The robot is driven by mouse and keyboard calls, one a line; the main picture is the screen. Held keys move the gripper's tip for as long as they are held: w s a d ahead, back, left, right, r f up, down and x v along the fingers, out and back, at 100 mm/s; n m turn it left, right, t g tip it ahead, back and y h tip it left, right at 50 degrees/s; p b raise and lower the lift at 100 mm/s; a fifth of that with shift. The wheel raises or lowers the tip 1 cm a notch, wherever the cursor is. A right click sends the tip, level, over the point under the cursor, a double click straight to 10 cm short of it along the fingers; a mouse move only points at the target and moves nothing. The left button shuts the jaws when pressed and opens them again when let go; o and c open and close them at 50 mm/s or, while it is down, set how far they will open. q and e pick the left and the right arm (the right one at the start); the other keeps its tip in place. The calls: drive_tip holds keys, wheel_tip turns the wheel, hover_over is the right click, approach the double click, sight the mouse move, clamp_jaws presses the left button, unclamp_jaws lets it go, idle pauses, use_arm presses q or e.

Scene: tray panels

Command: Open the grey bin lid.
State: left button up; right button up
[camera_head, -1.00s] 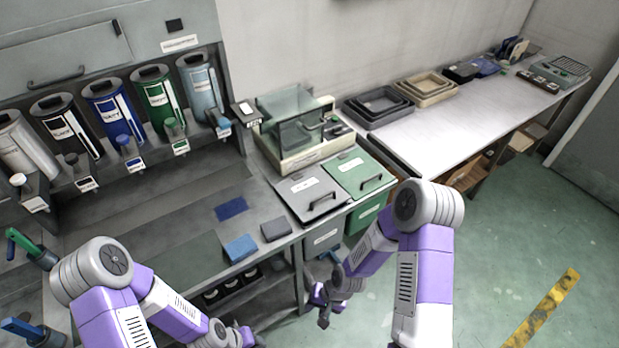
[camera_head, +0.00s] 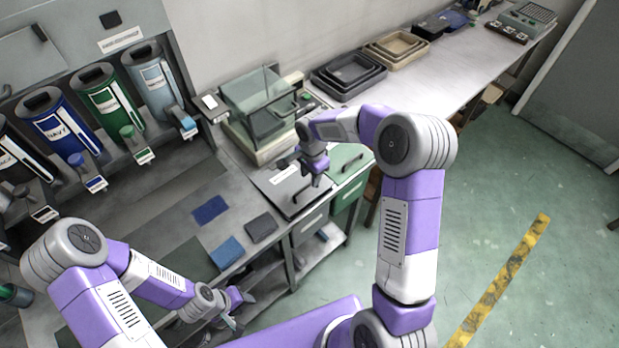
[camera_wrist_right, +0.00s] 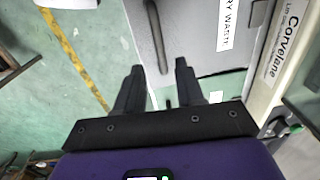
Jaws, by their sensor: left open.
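The grey bin lid (camera_head: 272,187) lies shut on the counter, partly hidden by my right gripper (camera_head: 309,179). In the right wrist view the grey lid (camera_wrist_right: 195,55) carries a white label and a dark bar handle (camera_wrist_right: 157,35). My right gripper (camera_wrist_right: 159,67) is open there, its two fingers apart and pointing toward the handle, which lies ahead between the lines of the fingers. I see no contact with the handle. My left gripper (camera_head: 236,306) is open and empty in front of the counter at the lower left.
A green lid (camera_head: 342,165) sits right beside the grey one. A glass-covered box (camera_head: 262,103) stands behind the lids. A blue pad (camera_head: 226,252) and a dark pad (camera_head: 261,228) lie at the counter's front. Nested trays (camera_head: 348,75) stand farther back.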

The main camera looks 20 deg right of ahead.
sight(310, 180)
drive_tip(key=shift+w+f, duration=0.15)
drive_tip(key=shift+f, duration=1.5)
drive_tip(key=shift+c, duration=0.5)
clamp_jaws()
